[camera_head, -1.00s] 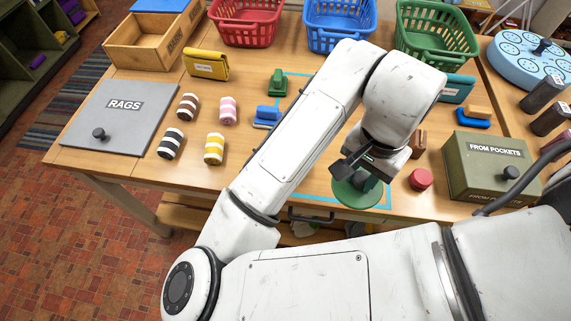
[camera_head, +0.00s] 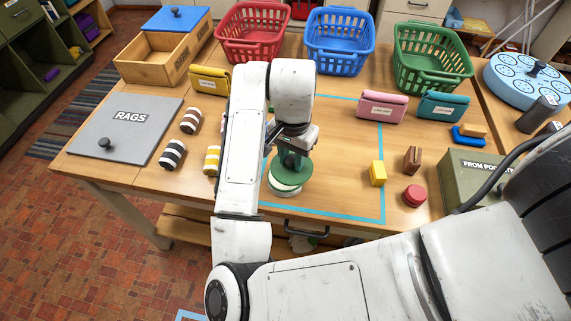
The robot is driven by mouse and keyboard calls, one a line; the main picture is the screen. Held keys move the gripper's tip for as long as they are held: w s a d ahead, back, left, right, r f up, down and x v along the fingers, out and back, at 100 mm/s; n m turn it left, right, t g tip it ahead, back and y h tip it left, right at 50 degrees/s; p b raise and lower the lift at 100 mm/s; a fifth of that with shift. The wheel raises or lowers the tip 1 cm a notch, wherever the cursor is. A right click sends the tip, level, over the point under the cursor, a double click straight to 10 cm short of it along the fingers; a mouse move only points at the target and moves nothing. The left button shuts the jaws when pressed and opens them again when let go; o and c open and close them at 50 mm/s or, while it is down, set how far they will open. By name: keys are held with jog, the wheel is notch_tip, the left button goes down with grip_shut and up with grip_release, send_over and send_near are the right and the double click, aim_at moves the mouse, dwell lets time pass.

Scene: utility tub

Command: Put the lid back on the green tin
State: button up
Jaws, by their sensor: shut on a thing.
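My gripper (camera_head: 292,152) is shut on the green lid (camera_head: 291,172), a round disc that it holds from above. The lid looks slightly tilted. Just under the lid, a pale round rim with a little green (camera_head: 285,190) shows, probably the green tin; most of it is hidden by the lid. The lid overlaps this rim in the picture and sits a little up and to the right of it. I cannot tell whether they touch.
A blue taped outline (camera_head: 383,190) marks the table. A yellow block (camera_head: 377,173), a brown block (camera_head: 412,159) and a red round piece (camera_head: 414,195) stand to the right. Striped rolls (camera_head: 173,153) lie left of my arm. Red, blue and green baskets (camera_head: 432,62) line the back.

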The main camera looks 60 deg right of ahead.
aim_at(286, 165)
jog(key=w+f, duration=0.1)
jog(key=w+d+f, duration=0.1)
jog(key=f, duration=0.1)
jog(key=shift+p, duration=0.3)
jog(key=shift+w+f+p, duration=0.1)
jog(key=shift+f+p, duration=0.35)
jog(key=shift+f, duration=1.1)
jog(key=o, duration=1.1)
jog(key=shift+f, duration=0.1)
jog(key=shift+c, duration=0.2)
notch_tip(286, 165, up, 12)
jog(key=shift+r, duration=0.15)
